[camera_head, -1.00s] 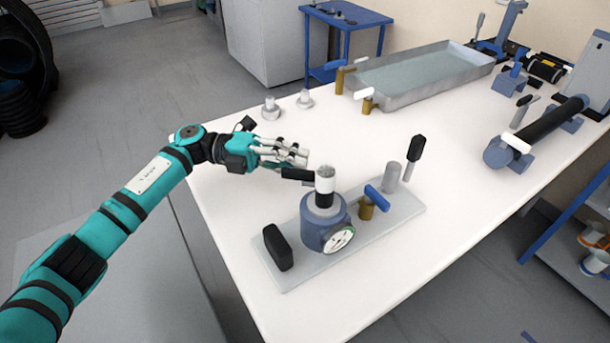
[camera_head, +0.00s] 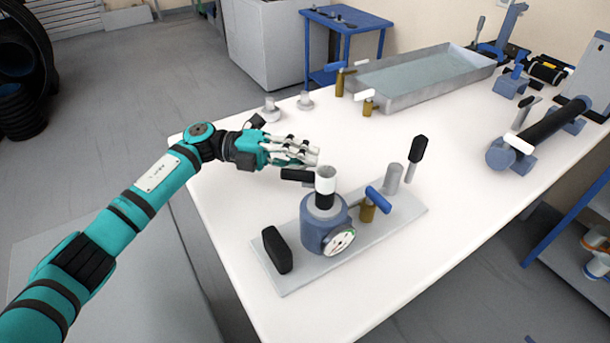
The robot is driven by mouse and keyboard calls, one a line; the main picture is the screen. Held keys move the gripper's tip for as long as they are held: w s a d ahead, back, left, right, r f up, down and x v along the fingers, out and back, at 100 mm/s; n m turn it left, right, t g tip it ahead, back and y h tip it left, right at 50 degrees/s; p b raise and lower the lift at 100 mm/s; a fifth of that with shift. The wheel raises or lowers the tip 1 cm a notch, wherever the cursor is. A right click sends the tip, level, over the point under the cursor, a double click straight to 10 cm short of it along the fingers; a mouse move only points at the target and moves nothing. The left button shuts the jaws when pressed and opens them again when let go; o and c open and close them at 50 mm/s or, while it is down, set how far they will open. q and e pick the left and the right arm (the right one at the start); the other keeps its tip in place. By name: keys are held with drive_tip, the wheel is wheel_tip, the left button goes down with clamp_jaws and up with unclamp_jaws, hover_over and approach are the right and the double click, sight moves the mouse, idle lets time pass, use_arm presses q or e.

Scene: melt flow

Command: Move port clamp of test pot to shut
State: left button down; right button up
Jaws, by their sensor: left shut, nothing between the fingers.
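The test pot (camera_head: 322,225) is a blue-grey cylinder with a round dial gauge (camera_head: 340,241) on its front, standing on a grey base plate (camera_head: 285,279). On its top is a white and black neck (camera_head: 325,181) with a black handle (camera_head: 296,175) pointing left, which looks like the port clamp. A blue-handled brass valve (camera_head: 372,201) stands to the pot's right. My left gripper (camera_head: 314,157) is shut and empty, just behind and above the black handle. Whether its fingers touch the handle I cannot tell. My right gripper is out of view.
A black upright block (camera_head: 277,249) and a black-tipped lever (camera_head: 416,158) stand at either end of the plate. A water-filled metal tray (camera_head: 488,72) is at the back. A black cylinder on blue mounts (camera_head: 548,128) lies at right. White table between is clear.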

use_arm(q)
drive_tip(key=shift+d, duration=0.65)
drive_tip(key=c, duration=1.5)
unclamp_jaws()
drive_tip(key=shift+a, duration=0.1)
drive_tip(key=a+b, duration=0.1)
drive_tip(key=a, duration=0.2)
drive_tip(key=w+a+b, duration=0.1)
drive_tip(key=a+b, duration=0.1)
drive_tip(key=a, duration=0.1)
drive_tip(key=shift+w+a, duration=0.2)
drive_tip(key=shift+a, duration=0.2)
